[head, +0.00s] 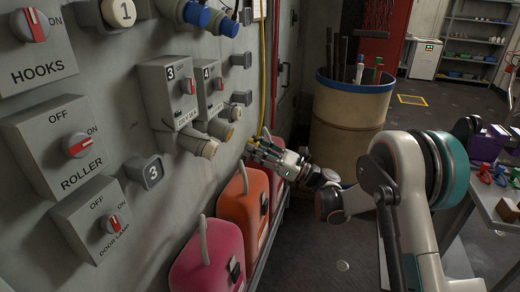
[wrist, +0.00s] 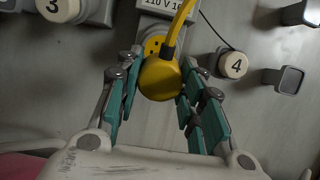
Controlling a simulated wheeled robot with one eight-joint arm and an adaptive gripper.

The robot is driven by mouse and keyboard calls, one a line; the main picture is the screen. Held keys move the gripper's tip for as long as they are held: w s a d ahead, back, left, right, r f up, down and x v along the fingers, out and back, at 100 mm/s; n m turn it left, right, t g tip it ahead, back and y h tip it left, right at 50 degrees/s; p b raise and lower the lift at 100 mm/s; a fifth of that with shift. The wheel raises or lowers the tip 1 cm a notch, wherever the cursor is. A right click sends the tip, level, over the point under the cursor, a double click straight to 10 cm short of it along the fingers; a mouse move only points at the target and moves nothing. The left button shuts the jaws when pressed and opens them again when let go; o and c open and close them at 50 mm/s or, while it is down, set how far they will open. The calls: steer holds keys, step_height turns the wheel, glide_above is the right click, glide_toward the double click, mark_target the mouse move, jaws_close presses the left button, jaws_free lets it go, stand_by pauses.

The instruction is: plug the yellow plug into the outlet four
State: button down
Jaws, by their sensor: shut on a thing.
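My gripper (wrist: 160,100) is shut on the yellow plug (wrist: 162,80), with teal finger pads on either side of it. A yellow cable (wrist: 178,25) runs up from the plug. A yellow outlet face (wrist: 153,45) under a "110 V 16" label shows just behind and above the plug; I cannot tell whether they touch. A round cap marked 4 (wrist: 232,65) hangs to its right. In the head view my gripper (head: 258,146) is at the wall, below right of the switch box marked 4 (head: 208,88); the plug is mostly hidden there.
Box 3 (head: 168,90) is left of box 4. Pink (head: 207,258) and orange (head: 248,208) canisters stand along the wall below. A barrel (head: 350,115) stands behind my arm. A table with small items (head: 485,205) is at the right. Open floor lies between.

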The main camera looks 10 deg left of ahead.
steer(key=p+x, duration=0.1)
steer(key=x, duration=0.3)
steer(key=shift+a+r, duration=0.15)
steer(key=shift+a, duration=0.2)
steer(key=shift+b, duration=0.35)
stand_by(1.1)
steer(key=shift+a+r, duration=0.2)
steer(key=shift+a, duration=0.4)
steer(key=c, duration=1)
jaws_free()
steer(key=shift+d, duration=0.15)
